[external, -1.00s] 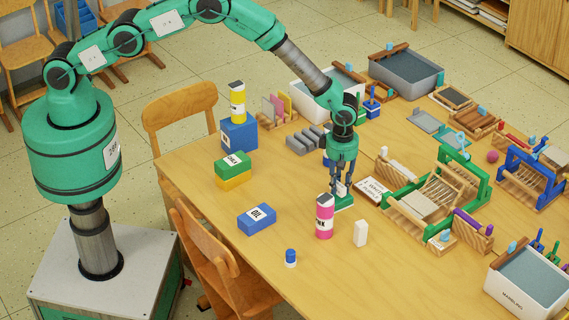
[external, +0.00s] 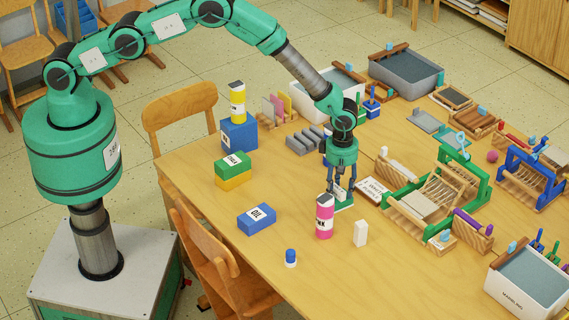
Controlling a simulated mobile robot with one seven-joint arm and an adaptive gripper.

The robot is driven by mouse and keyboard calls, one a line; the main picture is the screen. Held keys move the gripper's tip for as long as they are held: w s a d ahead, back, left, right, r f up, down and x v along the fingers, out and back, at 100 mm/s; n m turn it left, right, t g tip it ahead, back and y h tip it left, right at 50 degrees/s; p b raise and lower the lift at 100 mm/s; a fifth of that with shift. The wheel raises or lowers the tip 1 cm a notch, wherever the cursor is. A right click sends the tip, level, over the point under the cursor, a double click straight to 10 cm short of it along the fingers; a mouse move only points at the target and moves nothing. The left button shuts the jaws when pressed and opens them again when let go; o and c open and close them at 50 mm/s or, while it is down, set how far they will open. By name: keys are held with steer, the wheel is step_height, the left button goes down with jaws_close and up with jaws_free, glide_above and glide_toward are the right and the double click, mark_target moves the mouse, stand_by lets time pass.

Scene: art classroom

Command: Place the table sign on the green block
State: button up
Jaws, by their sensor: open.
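The table sign (external: 344,205), a white card on a green base, stands on the wooden table just behind the pink bottle. My gripper (external: 340,188) points down over the sign, with its fingers apart and low around the white card. The fingers partly hide the card, and I cannot tell whether they touch it. The green block (external: 233,163), with a white label, lies on top of a yellow block (external: 233,180) at the left of the table.
A pink bottle (external: 324,217) stands close in front of the sign, with a white block (external: 361,233) to its right. A blue block (external: 257,218) lies nearer the front. A blue block (external: 239,135) bearing a yellow bottle (external: 237,102) stands behind the green block. Wooden racks crowd the right.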

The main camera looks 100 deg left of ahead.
mark_target(340, 188)
steer(key=shift+r, duration=0.1)
step_height(340, 188, up, 12)
steer(key=shift+p, duration=0.3)
stand_by(0.5)
steer(key=shift+r, duration=0.1)
stand_by(0.6)
